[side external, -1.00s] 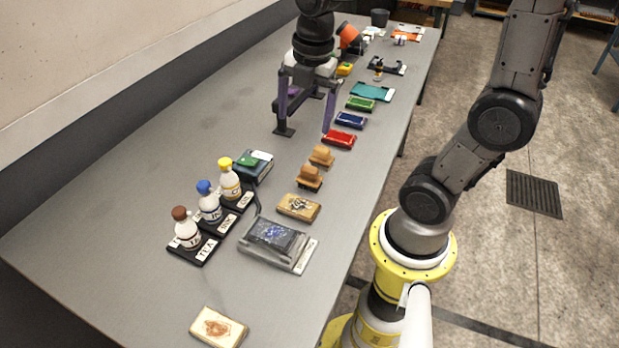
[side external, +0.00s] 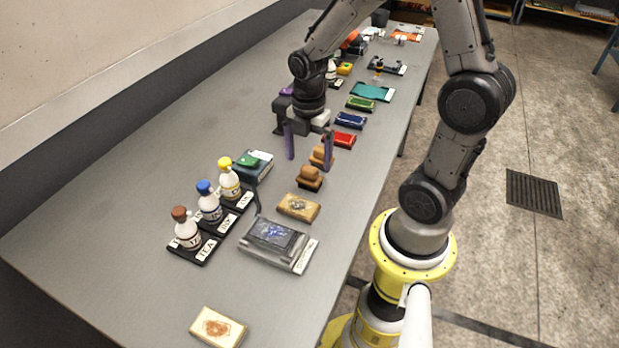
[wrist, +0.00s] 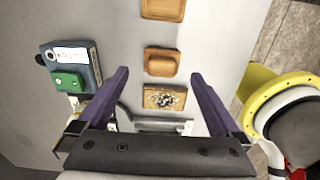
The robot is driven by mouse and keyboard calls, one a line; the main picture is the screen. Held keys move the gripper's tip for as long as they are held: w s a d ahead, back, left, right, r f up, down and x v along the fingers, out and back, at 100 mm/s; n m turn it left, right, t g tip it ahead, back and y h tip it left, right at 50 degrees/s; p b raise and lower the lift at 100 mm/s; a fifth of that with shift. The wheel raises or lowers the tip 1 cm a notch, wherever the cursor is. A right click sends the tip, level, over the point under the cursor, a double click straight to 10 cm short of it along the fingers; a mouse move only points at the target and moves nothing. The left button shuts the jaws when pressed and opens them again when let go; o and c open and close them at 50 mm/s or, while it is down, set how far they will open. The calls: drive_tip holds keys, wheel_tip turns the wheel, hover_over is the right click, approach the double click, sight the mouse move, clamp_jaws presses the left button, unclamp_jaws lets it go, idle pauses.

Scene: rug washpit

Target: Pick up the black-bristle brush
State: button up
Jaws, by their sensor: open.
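Two wooden-backed brushes sit on the table. The nearer one in the side view (side external: 309,178) shows a dark band of bristles under its tan back, so I take it as the black-bristle brush. In the wrist view it appears to be the brush (wrist: 162,62) between my fingers in the picture. The other brush (side external: 321,156) looks brown below and is partly covered by a finger; it appears at the wrist view's top edge (wrist: 165,8). My gripper (side external: 309,160) is open and empty, fingers pointing down, apparently above the brushes. Its purple fingers (wrist: 159,73) also show in the wrist view.
A patterned block (side external: 298,207) and a grey tray-like device (side external: 275,245) lie nearer the camera. Capped bottles (side external: 209,207) and a dark box with a green item (side external: 254,165) stand left. Red (side external: 338,138) and blue (side external: 350,120) pads lie beyond. The table's left side is clear.

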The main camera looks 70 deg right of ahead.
sight(310, 168)
drive_tip(key=shift+s+f, duration=0.15)
drive_tip(key=shift+f, duration=2.15)
drive_tip(key=c, duration=1.4)
